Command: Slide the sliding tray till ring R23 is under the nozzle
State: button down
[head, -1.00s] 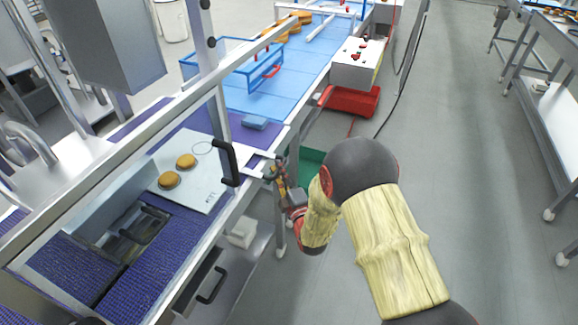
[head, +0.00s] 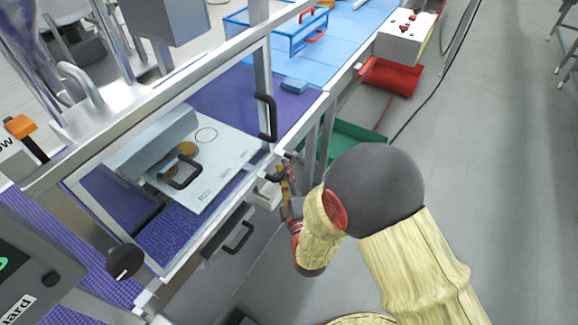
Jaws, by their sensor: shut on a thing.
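The sliding tray (head: 225,152) is a pale grey plate lying inside the framed machine, its left part running beneath a grey hood (head: 150,142). Two golden-brown rounds (head: 188,148) sit on it close to the hood's edge, partly hidden by the hood and a black handle (head: 183,183). An empty ring outline (head: 206,135) shows to their upper right. I cannot read any ring label, so I cannot tell which is R23. The nozzle is not visible. My gripper (head: 286,166) is at the tray's right end, outside the frame, apparently shut on the tray's end; the fingertips are small and unclear.
A framed clear panel with a black upright handle (head: 267,118) stands just left of my gripper. A green bin (head: 350,142) and red bin (head: 392,78) are below the line. A control box (head: 405,38) stands farther back.

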jog(key=shift+f, duration=0.1)
jog(key=c, duration=1.8)
grip_release()
jog(key=shift+c, duration=0.2)
jog(key=shift+s, duration=0.1)
jog(key=s, duration=0.4)
jog(key=s+d+f, duration=0.1)
jog(key=s, duration=0.6)
jog(key=shift+s+d+f, duration=0.25)
jog(key=shift+s+d, duration=0.1)
